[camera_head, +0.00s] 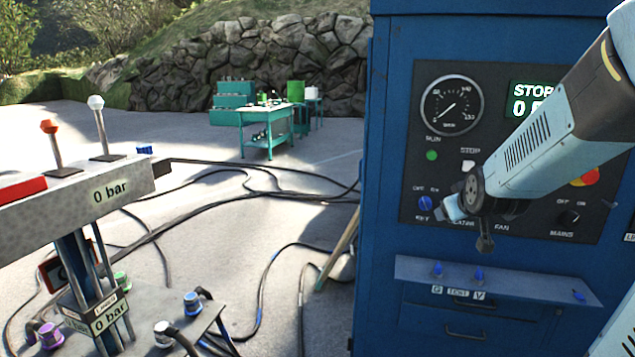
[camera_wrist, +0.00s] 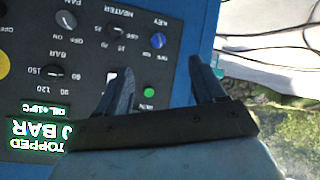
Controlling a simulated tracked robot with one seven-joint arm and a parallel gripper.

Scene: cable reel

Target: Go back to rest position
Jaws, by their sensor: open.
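My gripper (camera_wrist: 162,65) is open and empty in front of the control panel (camera_wrist: 80,60) of a blue cabinet (camera_head: 385,180). The wrist view shows the panel upside down. The blue key knob (camera_wrist: 158,40) lies just beyond the gap between the two fingers, apart from them as far as I can tell. In the head view, my arm reaches in from the right across the panel, and my gripper is beside the same knob (camera_head: 425,204). The green run button (camera_wrist: 149,92) shows between the fingers, and one finger partly covers the white stop button.
The display (camera_wrist: 38,130) reads stopped and 0 bar. A red emergency button (camera_head: 586,176) sits beside my arm. A small ledge (camera_head: 490,280) juts out below. A valve stand (camera_head: 70,190) is at left; cables (camera_head: 250,175) cross the ground. A green table (camera_head: 265,115) stands far back.

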